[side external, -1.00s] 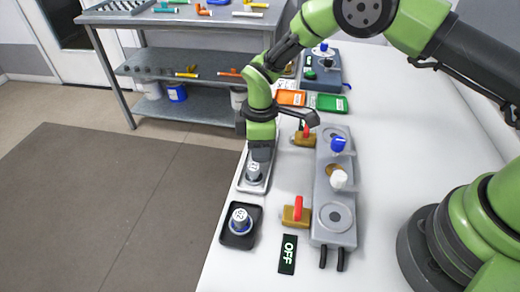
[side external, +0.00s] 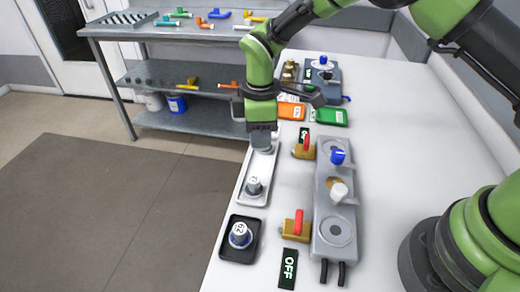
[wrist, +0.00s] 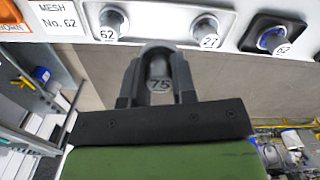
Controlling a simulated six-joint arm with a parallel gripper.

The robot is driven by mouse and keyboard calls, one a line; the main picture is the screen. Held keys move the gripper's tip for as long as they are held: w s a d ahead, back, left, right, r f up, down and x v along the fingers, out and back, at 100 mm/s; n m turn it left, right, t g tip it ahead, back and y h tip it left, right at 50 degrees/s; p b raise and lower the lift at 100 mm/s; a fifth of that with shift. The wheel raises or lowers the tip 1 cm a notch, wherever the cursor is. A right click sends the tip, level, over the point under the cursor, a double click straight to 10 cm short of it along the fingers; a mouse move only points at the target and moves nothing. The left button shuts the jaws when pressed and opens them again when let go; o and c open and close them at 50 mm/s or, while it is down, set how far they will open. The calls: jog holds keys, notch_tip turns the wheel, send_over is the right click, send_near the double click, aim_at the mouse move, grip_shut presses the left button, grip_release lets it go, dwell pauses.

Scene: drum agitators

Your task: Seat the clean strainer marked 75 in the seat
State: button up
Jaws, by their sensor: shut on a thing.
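My gripper (side external: 262,146) is shut on a grey strainer marked 75 (wrist: 159,80). The wrist view shows the strainer between the two fingers (wrist: 158,68), its number facing the camera. In the side view the gripper is above the far part of the pale tray (side external: 247,194), and the held strainer cannot be made out. The grey housing (side external: 322,212) to the right has two round plates, a near one (side external: 336,231) and a far one partly behind the blue knob (side external: 338,156). I cannot tell which is the seat.
The pale tray bears strainers marked 62 (wrist: 112,22) and 27 (wrist: 207,30). A black tray (side external: 227,251) holds a blue-ringed strainer marked 62 (side external: 240,234). Red-handled valves (side external: 298,224) (side external: 305,146), a white knob (side external: 338,192) and an OFF plate (side external: 288,268) stand nearby. Bench at right is clear.

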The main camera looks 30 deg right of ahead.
jog(key=d+r, duration=0.1)
jog(key=d+r+n, duration=0.1)
jog(key=shift+s+r, duration=0.1)
jog(key=shift+r, duration=0.3)
jog(key=s+d+n, duration=0.2)
jog(key=d+n, duration=0.1)
jog(key=d, duration=0.1)
jog(key=s+d+n, duration=0.2)
jog(key=d+n, duration=0.2)
jog(key=d, duration=0.1)
jog(key=s+d+n, duration=0.2)
jog(key=d+n, duration=0.2)
jog(key=d, duration=0.1)
jog(key=shift+s+f, duration=0.1)
jog(key=shift+f, duration=3.1)
jog(key=shift+f, duration=0.4)
jog(key=o, duration=1)
